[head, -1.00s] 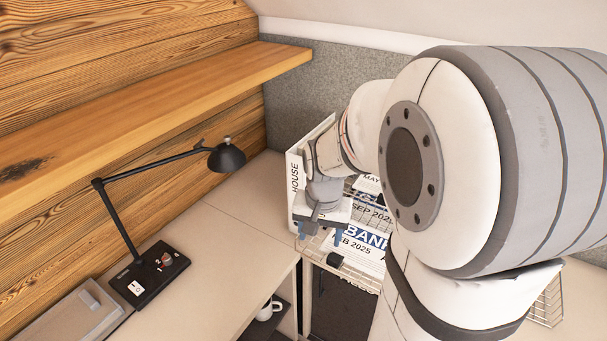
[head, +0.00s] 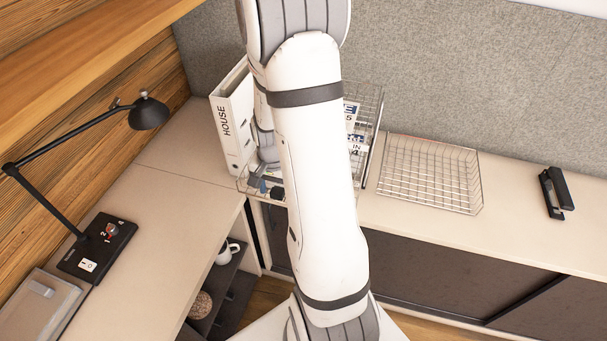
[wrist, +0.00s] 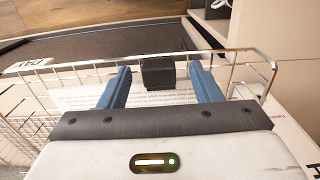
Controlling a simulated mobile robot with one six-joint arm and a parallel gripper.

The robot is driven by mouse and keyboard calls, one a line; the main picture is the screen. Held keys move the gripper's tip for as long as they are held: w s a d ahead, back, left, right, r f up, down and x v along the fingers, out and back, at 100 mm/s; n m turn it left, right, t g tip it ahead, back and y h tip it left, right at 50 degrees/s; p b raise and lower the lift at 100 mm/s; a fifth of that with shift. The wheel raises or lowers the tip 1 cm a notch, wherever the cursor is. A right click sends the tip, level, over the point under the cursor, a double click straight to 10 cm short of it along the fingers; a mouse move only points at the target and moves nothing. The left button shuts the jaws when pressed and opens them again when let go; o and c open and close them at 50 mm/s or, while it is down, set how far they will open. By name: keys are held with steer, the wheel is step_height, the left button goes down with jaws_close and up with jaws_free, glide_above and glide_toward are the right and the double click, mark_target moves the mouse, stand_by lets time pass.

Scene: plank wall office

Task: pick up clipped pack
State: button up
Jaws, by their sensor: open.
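The clipped pack (wrist: 150,98), white printed sheets with a black clip (wrist: 158,73) at its edge, lies in a wire tray (wrist: 90,68) in the wrist view. My gripper (wrist: 160,70) is open, with its two blue fingers on either side of the clip. A gap shows between each finger and the clip, and nothing is gripped. In the head view my gripper (head: 268,189) is low at the front of the wire tray, beside the white HOUSE binder. My arm hides most of the pack there.
The HOUSE binder (head: 232,122) stands left of the tray. An empty wire basket (head: 430,175) and a black stapler (head: 556,192) are to the right. A black lamp (head: 148,112) leans over the left desk. A mug (head: 228,250) sits on a shelf below.

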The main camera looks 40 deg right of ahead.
steer(key=shift+f, duration=0.35)
jaws_close()
stand_by(0.4)
